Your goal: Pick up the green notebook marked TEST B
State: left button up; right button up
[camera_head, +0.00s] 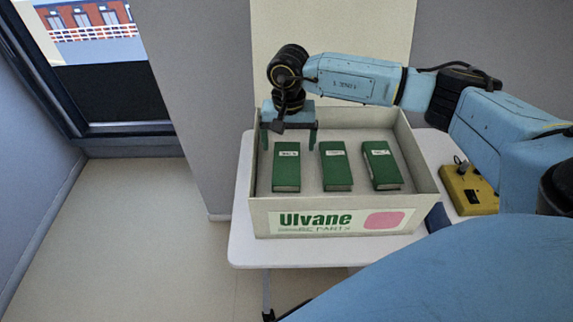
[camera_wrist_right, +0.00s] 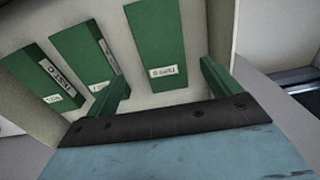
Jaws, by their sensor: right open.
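Three green notebooks lie in a row inside an open cream box (camera_head: 330,198): the left one (camera_head: 286,170), the middle one (camera_head: 336,170) and the right one (camera_head: 382,167). My right gripper (camera_head: 289,140) is open and empty, above the box's back left part, by the far end of the left notebook. In the right wrist view, one notebook (camera_wrist_right: 155,40) shows between and beyond the open fingers (camera_wrist_right: 162,88); the other two (camera_wrist_right: 85,45) (camera_wrist_right: 38,75) lie to its left. My left gripper is not in view.
The box, marked Ulvane, stands on a white table (camera_head: 240,240). Its walls rise around the notebooks, with narrow gaps between them. A yellow device (camera_head: 468,190) sits right of the box. A grey wall corner (camera_head: 195,110) and a window (camera_head: 90,40) are at the left.

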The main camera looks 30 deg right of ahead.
aim_at(287, 162)
jog(key=f, duration=0.6)
jog(key=shift+a+f, duration=0.25)
jog(key=shift+f, duration=0.1)
jog(key=c, duration=1.1)
